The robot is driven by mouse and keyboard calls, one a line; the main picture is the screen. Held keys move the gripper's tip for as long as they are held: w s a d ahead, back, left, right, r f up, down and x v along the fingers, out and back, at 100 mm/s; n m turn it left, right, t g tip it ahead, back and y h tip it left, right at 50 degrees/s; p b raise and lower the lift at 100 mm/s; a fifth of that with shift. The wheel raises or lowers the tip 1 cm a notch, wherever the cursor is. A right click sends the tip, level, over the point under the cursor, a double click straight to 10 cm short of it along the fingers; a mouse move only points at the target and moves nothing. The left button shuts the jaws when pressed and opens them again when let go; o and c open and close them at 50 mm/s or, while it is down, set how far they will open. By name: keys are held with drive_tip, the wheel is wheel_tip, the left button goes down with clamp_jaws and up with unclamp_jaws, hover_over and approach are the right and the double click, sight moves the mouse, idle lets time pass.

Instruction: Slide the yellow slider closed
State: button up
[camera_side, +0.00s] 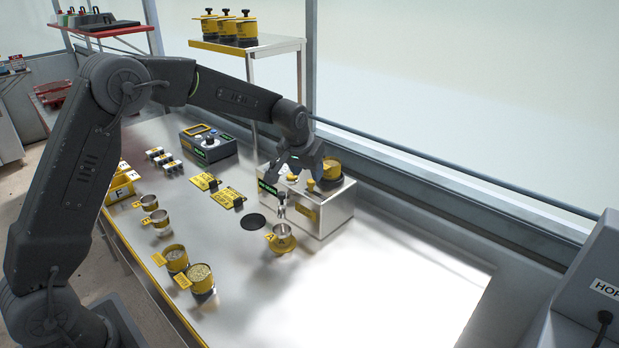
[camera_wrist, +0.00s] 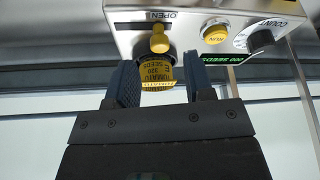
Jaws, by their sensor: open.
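The yellow slider (camera_wrist: 160,40) is a rounded knob on the metal seeder in the wrist view, near an "OPEN" label. In the side view it appears as the small yellow knob (camera_side: 311,186) on the seeder's top, beside the yellow canister (camera_side: 332,170). My gripper (camera_side: 294,174) is low over the seeder's top. In the wrist view my gripper (camera_wrist: 160,68) has its fingers apart, with the slider just past the tips, between their lines. The labelled canister (camera_wrist: 157,74) shows between the fingers; contact cannot be told. The slider's slot is partly hidden.
The seeder (camera_side: 322,215) also carries a yellow RUN button (camera_wrist: 215,31), a count dial (camera_wrist: 261,40) and a green display (camera_wrist: 226,58). A yellow cup (camera_side: 282,239) stands before it. Several seed cups and a control box (camera_side: 208,146) lie left. The right bench (camera_side: 400,270) is clear.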

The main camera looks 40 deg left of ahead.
sight(311, 181)
drive_tip(key=shift+x, duration=1.6)
clamp_jaws()
